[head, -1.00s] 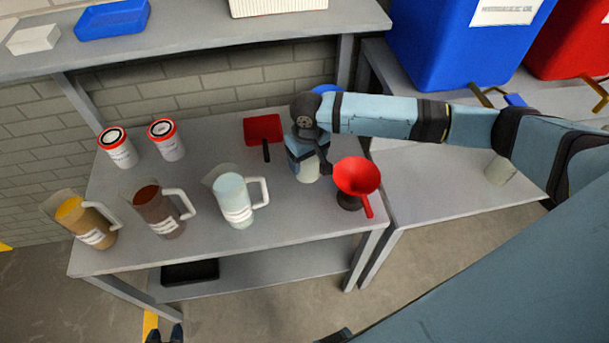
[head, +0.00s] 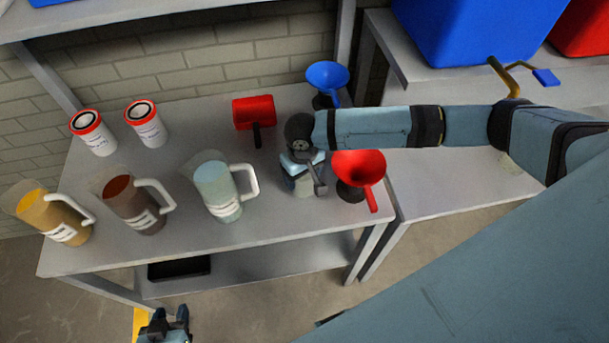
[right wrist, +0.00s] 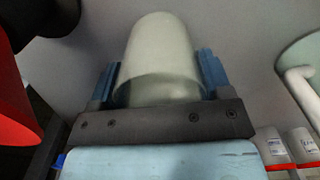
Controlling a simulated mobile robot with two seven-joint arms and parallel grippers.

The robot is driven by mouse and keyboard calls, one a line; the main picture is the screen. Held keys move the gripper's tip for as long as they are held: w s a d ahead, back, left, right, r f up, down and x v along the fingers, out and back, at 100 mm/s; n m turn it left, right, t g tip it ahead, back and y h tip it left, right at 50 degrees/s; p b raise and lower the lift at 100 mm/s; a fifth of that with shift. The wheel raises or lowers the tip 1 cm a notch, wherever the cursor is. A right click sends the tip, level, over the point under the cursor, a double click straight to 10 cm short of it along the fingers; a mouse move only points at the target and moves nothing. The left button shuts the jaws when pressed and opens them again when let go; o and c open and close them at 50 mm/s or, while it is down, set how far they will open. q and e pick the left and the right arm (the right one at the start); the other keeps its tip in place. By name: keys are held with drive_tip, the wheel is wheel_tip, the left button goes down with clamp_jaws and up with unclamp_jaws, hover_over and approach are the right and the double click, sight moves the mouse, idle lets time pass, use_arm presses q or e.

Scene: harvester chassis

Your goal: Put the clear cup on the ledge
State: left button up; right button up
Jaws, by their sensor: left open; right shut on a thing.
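The clear cup (right wrist: 160,62), pale and translucent, sits between the blue fingers of my right gripper (right wrist: 158,82) in the right wrist view. In the head view my right gripper (head: 302,178) is shut on it, above the right part of the grey table, left of the red funnel. The cup's lower part (head: 303,188) shows below the gripper; I cannot tell whether it touches the table. My left gripper (head: 165,328) is open and empty at the bottom edge, in front of the table. A raised grey shelf (head: 190,8) runs along the back; I cannot tell whether it is the ledge.
Several jugs, one of them with pale liquid (head: 220,190), stand left of my right gripper. A red scoop (head: 254,112), blue funnel (head: 327,75) and red funnel (head: 358,170) surround it. White tubs (head: 93,132) stand at back left. A second table (head: 430,185) adjoins on the right.

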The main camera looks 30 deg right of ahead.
drive_tip(key=shift+a+r, duration=0.1)
drive_tip(key=shift+r, duration=0.05)
drive_tip(key=o, duration=1)
drive_tip(key=shift+f, duration=0.2)
